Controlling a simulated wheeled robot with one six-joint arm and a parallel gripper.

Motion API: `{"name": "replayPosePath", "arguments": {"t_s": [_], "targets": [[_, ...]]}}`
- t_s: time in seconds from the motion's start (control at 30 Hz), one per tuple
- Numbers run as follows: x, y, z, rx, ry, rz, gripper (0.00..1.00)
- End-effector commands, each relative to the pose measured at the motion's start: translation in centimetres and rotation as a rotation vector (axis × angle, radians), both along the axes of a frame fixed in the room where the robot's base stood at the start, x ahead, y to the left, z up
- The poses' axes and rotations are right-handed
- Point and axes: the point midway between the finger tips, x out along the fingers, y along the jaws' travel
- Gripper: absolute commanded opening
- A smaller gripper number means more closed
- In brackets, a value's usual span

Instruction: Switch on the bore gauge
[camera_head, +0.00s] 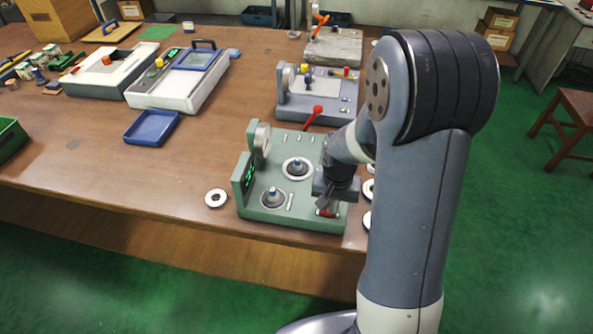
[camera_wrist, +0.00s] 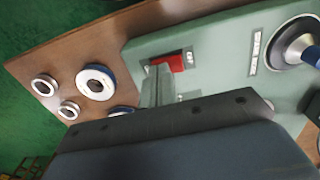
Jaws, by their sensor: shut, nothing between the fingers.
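The bore gauge (camera_head: 252,208) is a green bench unit near the table's front edge, with a dial, a green lit display (camera_head: 249,176) and two round posts on top. Its red switch (camera_head: 327,213) is at the front right corner. In the wrist view the red switch (camera_wrist: 176,62) sits in a dark recess. My gripper (camera_head: 324,203) is over that corner, pointing down. Its shut fingers (camera_wrist: 158,72) are at the left edge of the switch and hide part of it. I cannot tell whether they touch it.
Several bearing rings lie right of the gauge, such as one with a blue edge (camera_wrist: 97,82). Another ring (camera_head: 215,198) lies at its left. A blue tray (camera_head: 152,127) and a grey unit with a red lever (camera_head: 318,107) stand behind. The table's left front is clear.

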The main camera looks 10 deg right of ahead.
Motion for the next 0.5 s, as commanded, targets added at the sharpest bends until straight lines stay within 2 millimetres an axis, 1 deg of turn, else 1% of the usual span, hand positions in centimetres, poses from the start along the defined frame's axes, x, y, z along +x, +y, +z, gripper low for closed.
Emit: {"name": "replayPosePath", "arguments": {"t_s": [0.03, 0.5], "targets": [[0.0, 0.0, 0.5, 0.000, -0.001, 0.000, 0.00], [0.1, 0.0, 4.4, 0.000, -0.002, 0.000, 0.00]]}}
